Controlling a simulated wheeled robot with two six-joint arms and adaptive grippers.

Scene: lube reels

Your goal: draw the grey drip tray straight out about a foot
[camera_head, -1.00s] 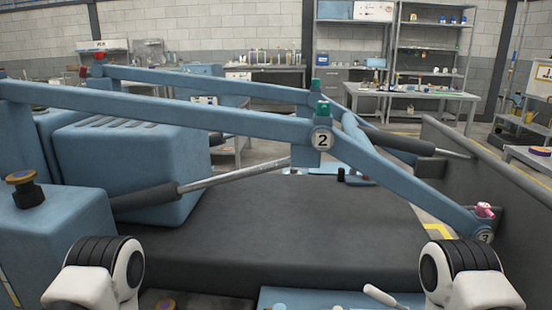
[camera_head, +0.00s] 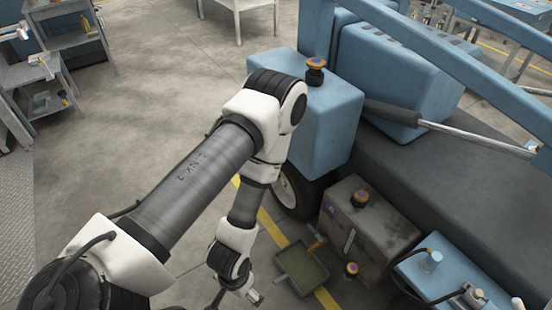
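The drip tray (camera_head: 304,267), grey-rimmed with a dull olive inside, lies low on the floor at the bottom middle of the head view. It sits beside a weathered grey box on the blue machine. A small pale bar shows at its near left side. My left arm comes in from the left and reaches down to the left of the tray. My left gripper (camera_head: 238,297) is at the bottom edge of the view, apart from the tray in the picture. It is partly cut off, so its opening is unclear. My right gripper is out of view.
The weathered grey box (camera_head: 370,230) with orange-topped knobs stands right of the tray, near a black wheel (camera_head: 290,190). A blue panel (camera_head: 455,280) is at the lower right. A yellow line (camera_head: 270,226) crosses the floor. Open floor lies left, with shelves (camera_head: 65,40) beyond.

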